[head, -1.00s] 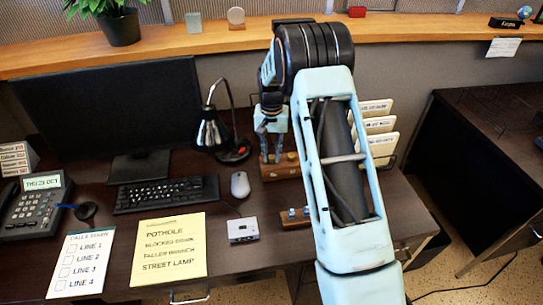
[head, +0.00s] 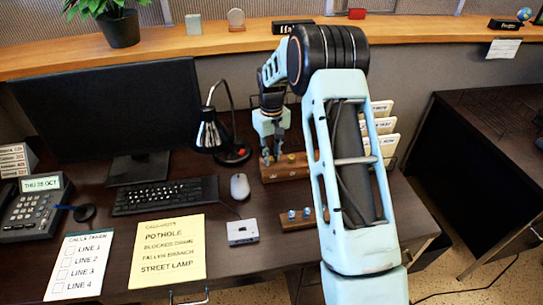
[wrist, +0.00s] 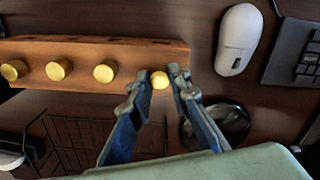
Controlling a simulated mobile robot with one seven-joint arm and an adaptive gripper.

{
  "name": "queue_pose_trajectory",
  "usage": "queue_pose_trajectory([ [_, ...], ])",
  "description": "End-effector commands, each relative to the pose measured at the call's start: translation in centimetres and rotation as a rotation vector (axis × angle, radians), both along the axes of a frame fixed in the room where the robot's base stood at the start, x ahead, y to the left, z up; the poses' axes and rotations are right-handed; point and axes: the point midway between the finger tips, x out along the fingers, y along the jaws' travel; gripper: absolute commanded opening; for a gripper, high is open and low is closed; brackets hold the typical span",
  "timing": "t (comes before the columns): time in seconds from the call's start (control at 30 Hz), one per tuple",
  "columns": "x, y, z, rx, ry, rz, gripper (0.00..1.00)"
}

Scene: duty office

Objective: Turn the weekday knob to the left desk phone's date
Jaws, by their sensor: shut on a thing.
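The left desk phone (head: 36,205) stands at the desk's left edge; its lit display (head: 42,184) appears to read THU 28 OCT. A wooden knob block (head: 285,174) lies on the desk right of the lamp, and the wrist view shows its row of round brass knobs. My gripper (head: 271,158) is over the block's left end. In the wrist view, my gripper (wrist: 158,84) is shut on the end knob (wrist: 160,80), one finger on each side. The other brass knobs (wrist: 103,71) stand free. The block's labels and the knob's setting are not readable.
A desk lamp (head: 210,134) stands close left of my gripper. A mouse (head: 240,186), a small grey device (head: 242,231) and a smaller block with blue-topped pegs (head: 297,219) lie in front. A wire rack with cards (head: 384,125) stands behind to the right.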

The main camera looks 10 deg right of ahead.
Motion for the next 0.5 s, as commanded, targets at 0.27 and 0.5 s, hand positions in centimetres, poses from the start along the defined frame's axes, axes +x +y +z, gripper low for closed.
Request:
queue_pose_trajectory([
  [0.27, 0.09, 0.0, 0.11, 0.0, -0.003, 0.006, 0.0],
  [0.5, 0.08, 0.01, 0.1, 0.0, -0.002, 0.005, 0.28],
])
